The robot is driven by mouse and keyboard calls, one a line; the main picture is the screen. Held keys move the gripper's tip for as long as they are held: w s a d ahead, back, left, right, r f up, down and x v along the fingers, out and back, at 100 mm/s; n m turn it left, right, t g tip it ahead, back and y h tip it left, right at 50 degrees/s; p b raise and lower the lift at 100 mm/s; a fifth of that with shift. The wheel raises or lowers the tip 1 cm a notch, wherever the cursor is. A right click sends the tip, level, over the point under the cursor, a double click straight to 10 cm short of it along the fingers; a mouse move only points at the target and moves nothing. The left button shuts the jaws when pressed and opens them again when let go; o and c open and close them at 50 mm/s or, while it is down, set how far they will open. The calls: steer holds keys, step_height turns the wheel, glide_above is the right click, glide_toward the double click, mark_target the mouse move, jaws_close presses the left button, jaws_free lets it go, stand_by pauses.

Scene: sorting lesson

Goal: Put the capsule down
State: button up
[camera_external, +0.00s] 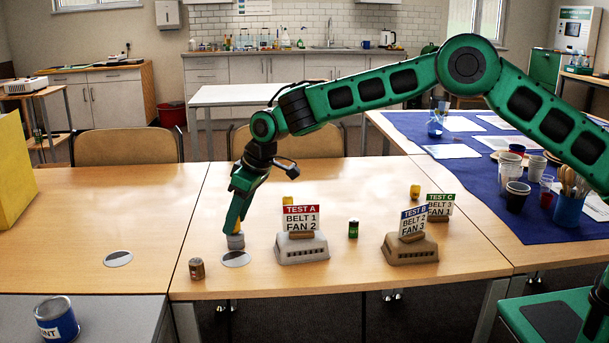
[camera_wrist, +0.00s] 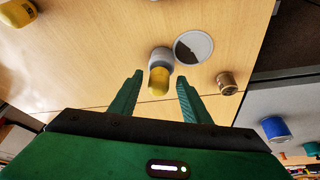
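The capsule, with a grey lower part and a yellow end, appears to stand upright on the wooden table. In the wrist view the capsule (camera_wrist: 159,80) is between and just beyond my fingertips, with a narrow gap on each side. My gripper (camera_wrist: 159,78) looks open around it.
A round metal disc (camera_external: 235,259) is set in the table beside the capsule. A brown can (camera_external: 196,268) stands to the left. The Test A block (camera_external: 302,250) with its sign is to the right, then a green cylinder (camera_external: 353,229) and the Test B block (camera_external: 410,250).

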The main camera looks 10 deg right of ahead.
steer(key=v, duration=1.2)
steer(key=shift+d+r, duration=0.1)
